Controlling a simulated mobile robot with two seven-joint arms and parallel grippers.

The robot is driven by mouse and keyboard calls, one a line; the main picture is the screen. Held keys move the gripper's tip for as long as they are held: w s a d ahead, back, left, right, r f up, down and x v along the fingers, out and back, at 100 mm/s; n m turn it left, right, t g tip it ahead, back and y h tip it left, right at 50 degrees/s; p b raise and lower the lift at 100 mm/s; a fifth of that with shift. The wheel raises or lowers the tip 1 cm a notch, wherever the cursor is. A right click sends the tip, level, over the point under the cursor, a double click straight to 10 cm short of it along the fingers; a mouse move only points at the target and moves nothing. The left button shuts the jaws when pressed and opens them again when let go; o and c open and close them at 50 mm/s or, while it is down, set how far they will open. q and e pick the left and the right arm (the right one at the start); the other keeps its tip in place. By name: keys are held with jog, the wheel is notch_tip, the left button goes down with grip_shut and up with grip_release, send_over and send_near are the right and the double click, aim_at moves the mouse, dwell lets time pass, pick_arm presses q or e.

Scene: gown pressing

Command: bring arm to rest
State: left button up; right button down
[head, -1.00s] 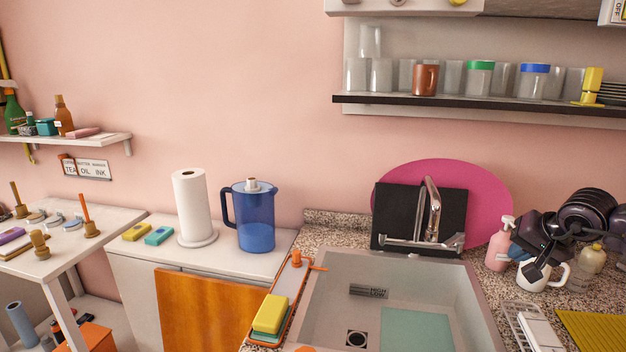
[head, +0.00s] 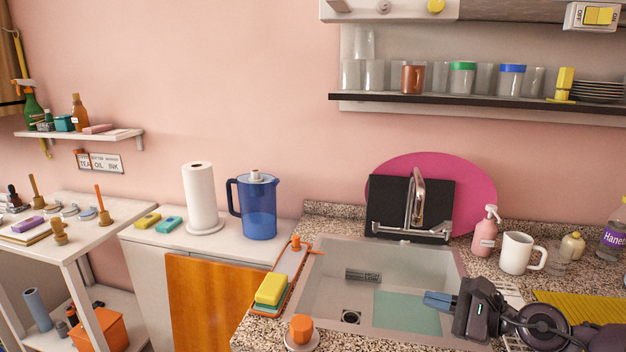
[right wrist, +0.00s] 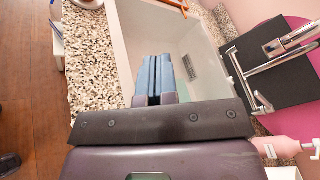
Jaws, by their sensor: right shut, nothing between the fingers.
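My right gripper (head: 440,301) is over the front right part of the sink (head: 330,262) in the head view, with its arm coming in from the right. Its blue fingers are together and empty. In the right wrist view the shut fingers (right wrist: 154,78) point out over the sink basin (right wrist: 195,45). My left gripper does not show in these frames.
The faucet (head: 417,200) and black board (head: 385,205) stand behind the sink. A pink soap bottle (head: 485,235), white mug (head: 517,252) and yellow mat (head: 570,308) are on the right counter. Sponges (head: 270,290) and an orange-topped item (head: 302,328) are at the sink's left.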

jog(key=s+d+f+m+t+h, duration=0.1)
jog(key=s+m+t+h, duration=0.1)
jog(key=m, duration=0.8)
jog(key=s+d+f+m+t+h, duration=0.1)
jog(key=m+h, duration=0.4)
jog(key=m, duration=0.5)
jog(key=s+d+f+m+t+h, duration=0.2)
jog(key=s+m+t+h, duration=0.2)
jog(key=m, duration=0.6)
jog(key=shift+s+d+f+t, duration=0.1)
jog(key=shift+s+f+t, duration=0.05)
jog(key=shift+t, duration=0.55)
jog(key=s+d+f+m+g+h, duration=0.25)
jog(key=s+f+m+g, duration=0.35)
jog(key=m, duration=0.3)
jog(key=s+d+f+m+g+h, duration=0.25)
jog(key=s+f+m, duration=0.25)
jog(key=s+m, duration=0.3)
jog(key=s+a+f+m+g+y, duration=0.2)
jog(key=s+m+g, duration=0.2)
jog(key=s, duration=0.3)
jog(key=s+a+f+m+g+y, duration=0.1)
jog(key=s+a+f+m+g, duration=0.2)
jog(key=s, duration=0.4)
jog(key=w+f+t, duration=0.8)
jog(key=shift+w+d+f+y, duration=0.15)
jog(key=shift+w+d+y, duration=0.1)
jog(key=shift+d+y, duration=0.2)
